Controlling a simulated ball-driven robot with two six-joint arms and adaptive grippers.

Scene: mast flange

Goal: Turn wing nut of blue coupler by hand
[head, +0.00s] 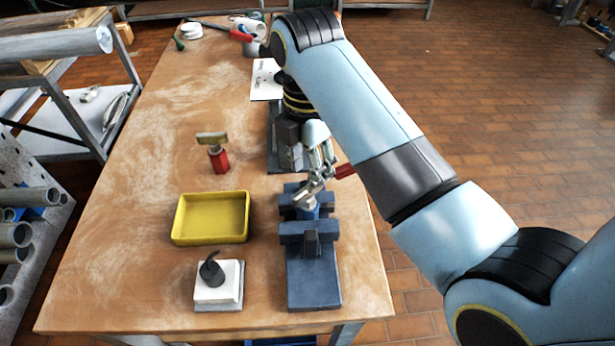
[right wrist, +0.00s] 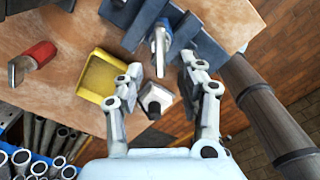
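The blue coupler (head: 312,207) stands in the dark blue vise (head: 313,285) at the right side of the bench. A grey metal piece that looks like its wing nut (head: 302,198) sticks out at its top; it also shows in the right wrist view (right wrist: 160,48). My right gripper (head: 318,178) is just above and behind the coupler. In the right wrist view its two fingers (right wrist: 162,68) are apart, with the metal piece ahead between them and no visible contact. My left gripper is in neither view.
A yellow tray (head: 211,240) lies left of the vise. A white block with a black knob (head: 218,283) stands in front of it. A red-handled tool (head: 218,158) stands behind the tray. Pipes fill the rack (head: 30,203) at left. The left bench area is clear.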

